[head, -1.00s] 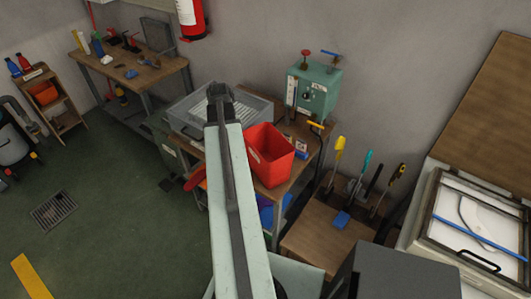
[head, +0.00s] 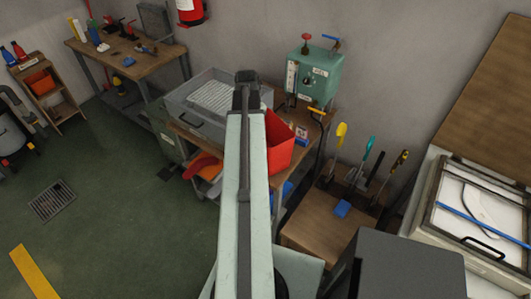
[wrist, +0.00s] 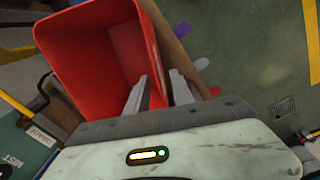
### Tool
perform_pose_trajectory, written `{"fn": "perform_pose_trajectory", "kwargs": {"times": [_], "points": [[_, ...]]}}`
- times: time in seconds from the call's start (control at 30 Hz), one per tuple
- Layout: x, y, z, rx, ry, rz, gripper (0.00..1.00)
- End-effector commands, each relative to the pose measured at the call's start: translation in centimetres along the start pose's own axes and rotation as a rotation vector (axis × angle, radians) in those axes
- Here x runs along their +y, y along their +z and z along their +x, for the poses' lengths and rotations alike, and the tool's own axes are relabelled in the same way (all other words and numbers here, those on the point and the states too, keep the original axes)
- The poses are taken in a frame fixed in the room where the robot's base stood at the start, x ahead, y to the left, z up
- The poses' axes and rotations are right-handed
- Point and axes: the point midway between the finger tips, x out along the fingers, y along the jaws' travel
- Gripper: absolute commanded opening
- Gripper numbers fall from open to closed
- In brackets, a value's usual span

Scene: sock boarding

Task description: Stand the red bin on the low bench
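The red bin (head: 282,147) stands on the wooden workbench (head: 188,133), partly hidden behind my arm in the head view. In the wrist view the open red bin (wrist: 95,55) fills the upper left, and its inside shows empty. My gripper (wrist: 158,82) is at the bin's right wall there, one finger inside and one outside. The fingers are apart, with a gap around the wall. In the head view my gripper (head: 246,78) is above and left of the bin. A low wooden bench (head: 310,235) stands right of the workbench, with a small blue object (head: 342,208) on it.
A grey tray (head: 195,100) and a teal box (head: 315,75) with handles are on the workbench. Several tools with coloured handles (head: 368,148) stand behind the low bench. A framed screen unit (head: 470,220) is at the right. The low bench's front left is clear.

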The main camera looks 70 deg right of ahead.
Motion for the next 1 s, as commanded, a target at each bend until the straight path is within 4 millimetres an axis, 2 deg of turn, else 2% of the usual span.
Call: {"fn": "perform_pose_trajectory", "kwargs": {"times": [0.03,0.1,0.37,0.5,1.0], "points": [[-0.1,-0.1,1.9,0.000,0.000,0.000,0.28],[-0.1,-0.1,2.9,0.000,0.000,0.000,0.28],[-0.1,-0.1,2.8,0.000,0.000,-0.001,0.28],[-0.1,-0.1,2.7,0.000,0.000,-0.001,0.00],[-0.2,-0.1,2.7,0.000,0.000,-0.002,0.00]]}}
